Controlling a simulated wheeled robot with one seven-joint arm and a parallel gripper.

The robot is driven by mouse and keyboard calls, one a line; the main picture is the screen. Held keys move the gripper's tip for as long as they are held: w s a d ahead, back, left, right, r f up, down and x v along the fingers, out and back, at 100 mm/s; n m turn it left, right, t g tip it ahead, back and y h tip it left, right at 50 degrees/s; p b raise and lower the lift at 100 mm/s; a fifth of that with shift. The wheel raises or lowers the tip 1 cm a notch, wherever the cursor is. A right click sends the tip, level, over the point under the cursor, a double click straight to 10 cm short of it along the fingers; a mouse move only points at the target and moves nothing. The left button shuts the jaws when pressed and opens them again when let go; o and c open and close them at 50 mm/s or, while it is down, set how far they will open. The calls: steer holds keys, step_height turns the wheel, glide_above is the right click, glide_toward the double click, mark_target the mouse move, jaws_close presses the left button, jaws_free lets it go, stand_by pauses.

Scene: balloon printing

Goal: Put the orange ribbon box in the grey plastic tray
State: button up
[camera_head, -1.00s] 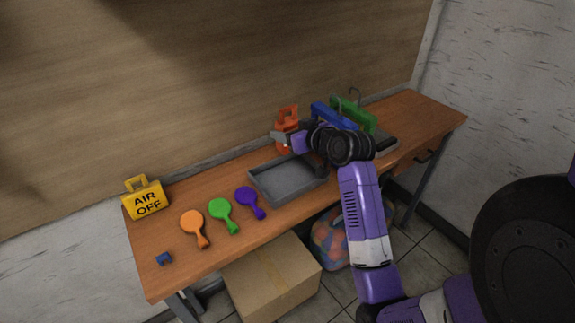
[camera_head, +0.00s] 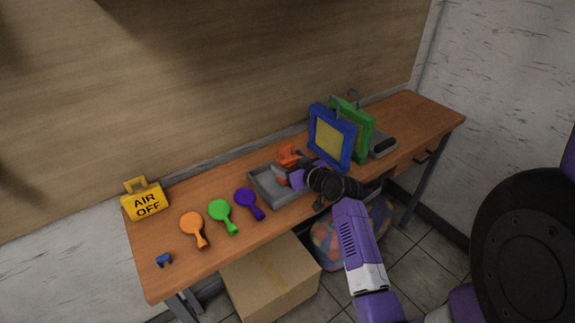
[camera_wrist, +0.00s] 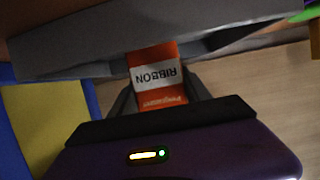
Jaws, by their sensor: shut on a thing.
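The orange ribbon box (camera_head: 289,155) is in my gripper (camera_head: 287,176), over the right part of the grey plastic tray (camera_head: 264,184). The grey tray (camera_wrist: 60,55) crosses the upper part of the wrist view. My gripper and arm hide the tray's right side. I cannot tell whether the box touches the tray floor.
A blue frame (camera_head: 332,137) and a green frame (camera_head: 364,134) stand close right of the tray. A yellow AIR OFF block (camera_head: 146,200) stands at far left.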

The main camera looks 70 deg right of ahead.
steer(key=o, duration=1.5)
steer(key=shift+f, duration=0.15)
